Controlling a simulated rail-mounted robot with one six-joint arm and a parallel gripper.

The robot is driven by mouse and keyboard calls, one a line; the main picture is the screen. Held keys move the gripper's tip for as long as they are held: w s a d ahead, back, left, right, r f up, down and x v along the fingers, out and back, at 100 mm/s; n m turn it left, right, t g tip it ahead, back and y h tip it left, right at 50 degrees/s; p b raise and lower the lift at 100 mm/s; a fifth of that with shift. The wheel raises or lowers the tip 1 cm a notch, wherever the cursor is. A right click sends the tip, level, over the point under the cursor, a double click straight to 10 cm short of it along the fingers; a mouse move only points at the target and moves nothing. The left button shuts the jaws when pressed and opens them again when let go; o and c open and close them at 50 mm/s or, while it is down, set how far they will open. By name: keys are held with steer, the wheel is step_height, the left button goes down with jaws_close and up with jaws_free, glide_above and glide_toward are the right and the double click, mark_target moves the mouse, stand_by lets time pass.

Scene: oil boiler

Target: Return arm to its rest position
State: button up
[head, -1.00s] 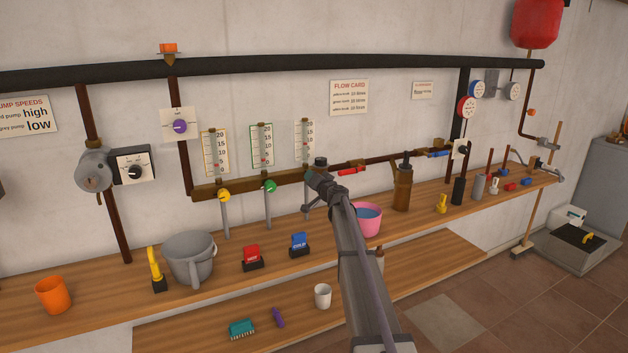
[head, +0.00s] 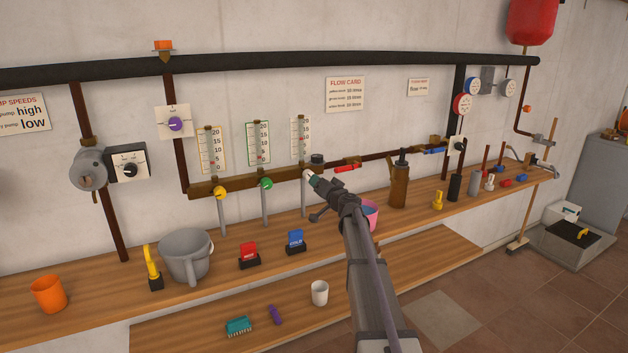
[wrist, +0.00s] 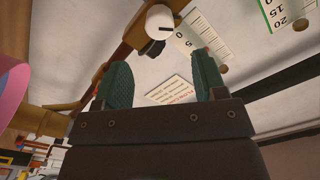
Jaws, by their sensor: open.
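My gripper (head: 313,182) is at the end of my raised arm, just in front of the pipe manifold below the third gauge (head: 301,138). In the wrist view its two green-padded fingers (wrist: 161,82) stand apart with nothing between them. A white round knob (wrist: 159,21) shows beyond the fingertips, apart from them. The flow card (wrist: 170,90) shows behind the gap between the fingers. My arm hides part of the pink bucket (head: 371,212) and part of the bench.
On the wooden bench (head: 340,236) stand a grey bucket (head: 184,256), a red switch (head: 249,254), a blue switch (head: 296,241) and a brown oil can (head: 399,182). Yellow (head: 220,193) and green (head: 266,184) valve knobs sit left of my gripper. A lower shelf holds a white cup (head: 320,292).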

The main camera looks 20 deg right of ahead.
steer(key=shift+s, duration=0.95)
